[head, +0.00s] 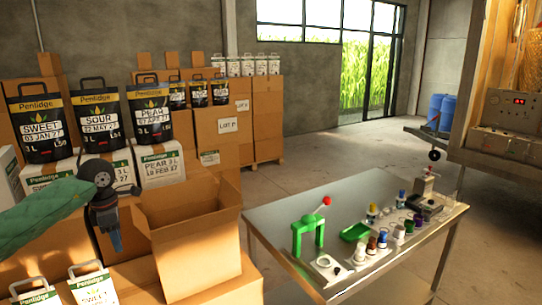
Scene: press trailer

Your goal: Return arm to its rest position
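My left arm (45,215), in a green sleeve, comes in from the left edge. Its dark wrist joint (98,172) is in front of the stacked boxes and pouches. My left gripper (114,240) hangs down from it, with bluish tips, just left of an open cardboard box (200,275). The tips are small and dark, so I cannot tell whether they are apart. I see nothing clearly held. My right arm and gripper are not in view.
Black pouches (95,120) stand on white boxes behind the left arm. White pouches (93,290) are at the lower left. A metal table (350,205) at right holds a green press (308,235) and several small bottles. A machine (510,110) stands far right. The floor (300,180) behind the table is clear.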

